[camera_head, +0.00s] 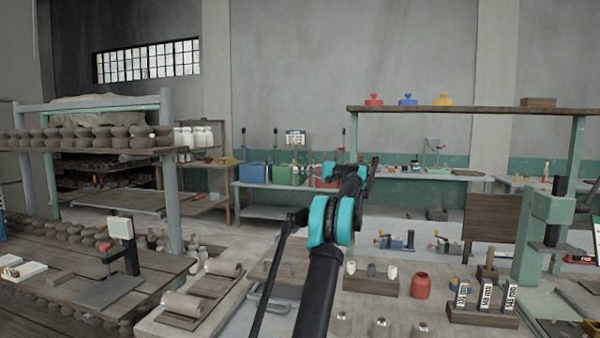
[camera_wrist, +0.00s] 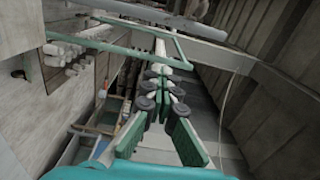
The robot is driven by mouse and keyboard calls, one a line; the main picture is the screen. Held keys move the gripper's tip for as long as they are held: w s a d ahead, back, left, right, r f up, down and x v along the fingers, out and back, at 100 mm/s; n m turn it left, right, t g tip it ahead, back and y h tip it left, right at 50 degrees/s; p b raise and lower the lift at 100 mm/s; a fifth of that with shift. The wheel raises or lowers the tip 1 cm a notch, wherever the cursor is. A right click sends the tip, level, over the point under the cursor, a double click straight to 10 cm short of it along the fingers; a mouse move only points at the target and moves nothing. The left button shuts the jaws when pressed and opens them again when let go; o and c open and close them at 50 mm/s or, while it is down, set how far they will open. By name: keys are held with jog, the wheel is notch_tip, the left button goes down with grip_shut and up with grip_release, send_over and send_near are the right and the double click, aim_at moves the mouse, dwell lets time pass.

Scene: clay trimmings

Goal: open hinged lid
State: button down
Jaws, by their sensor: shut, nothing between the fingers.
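My gripper (camera_wrist: 161,72) shows in the wrist view with its two green-padded fingers converging at the tips, shut and empty. In the head view my black and teal arm rises through the middle, and the gripper end (camera_head: 368,166) is in front of the back bench, well above the near worktop. I cannot tell whether this panel is the hinged lid. Nothing touches the fingertips.
A board with clay rolls (camera_head: 203,292) lies left of my arm. Blue, green and red bins line the back bench (camera_head: 283,212). A green press (camera_head: 548,225) stands far right.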

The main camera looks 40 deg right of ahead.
jog(key=c, duration=2.3)
grip_release()
jog(key=o, duration=0.7)
jog(key=v, duration=1.2)
jog(key=shift+d, duration=0.1)
